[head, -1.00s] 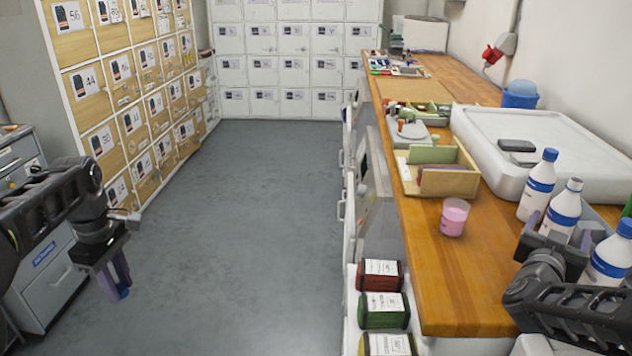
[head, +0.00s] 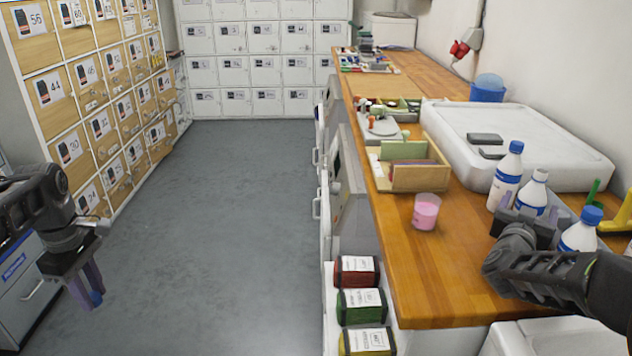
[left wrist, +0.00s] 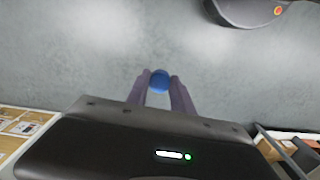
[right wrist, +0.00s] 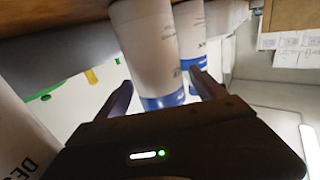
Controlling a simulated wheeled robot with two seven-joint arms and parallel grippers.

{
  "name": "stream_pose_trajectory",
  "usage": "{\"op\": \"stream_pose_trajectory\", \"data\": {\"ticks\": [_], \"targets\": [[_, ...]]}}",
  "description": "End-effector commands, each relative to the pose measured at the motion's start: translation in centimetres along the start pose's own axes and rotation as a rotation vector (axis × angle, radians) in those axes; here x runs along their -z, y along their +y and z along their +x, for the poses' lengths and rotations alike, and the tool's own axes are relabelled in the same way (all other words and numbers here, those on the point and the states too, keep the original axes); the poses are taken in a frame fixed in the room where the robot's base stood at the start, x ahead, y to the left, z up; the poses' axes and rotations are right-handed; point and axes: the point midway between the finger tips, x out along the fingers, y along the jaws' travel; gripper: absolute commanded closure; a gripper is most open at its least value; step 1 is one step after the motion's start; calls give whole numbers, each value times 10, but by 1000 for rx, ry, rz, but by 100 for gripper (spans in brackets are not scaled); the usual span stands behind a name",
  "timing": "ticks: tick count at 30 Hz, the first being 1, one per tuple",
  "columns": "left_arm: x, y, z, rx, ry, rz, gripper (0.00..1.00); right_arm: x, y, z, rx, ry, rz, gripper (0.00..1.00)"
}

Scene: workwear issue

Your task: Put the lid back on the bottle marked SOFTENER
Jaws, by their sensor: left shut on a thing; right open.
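My left gripper (head: 92,296) is shut on a blue lid (head: 97,299), held over the floor at the left; the lid also shows between its fingertips in the left wrist view (left wrist: 159,80). On the bench's right side stands a white bottle without a blue lid (head: 533,190), between two blue-capped bottles (head: 507,176) (head: 579,232). My right gripper (head: 527,226) is open beside the lidless bottle. In the right wrist view (right wrist: 165,88) a white bottle (right wrist: 148,45) stands between or just beyond its fingers; contact is unclear. I cannot read SOFTENER on any label.
A pink cup (head: 426,212) stands on the wooden bench (head: 440,270), left of the bottles. Behind are a wooden organiser box (head: 420,178) and a large white tray (head: 540,150). Coloured rolls (head: 362,303) sit below the bench's edge. The grey floor (head: 240,220) is clear.

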Motion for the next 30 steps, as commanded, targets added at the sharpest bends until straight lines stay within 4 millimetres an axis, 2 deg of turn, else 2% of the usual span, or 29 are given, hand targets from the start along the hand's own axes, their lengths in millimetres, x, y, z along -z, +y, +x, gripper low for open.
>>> {"op": "stream_pose_trajectory", "data": {"ticks": [13, 30], "targets": [[0, 0, 0, 0, 0, 0, 100, 0, 0, 0, 0, 0, 0, 21], [0, 0, 0, 0, 0, 0, 100, 0, 0, 0, 0, 0, 0, 68]]}}
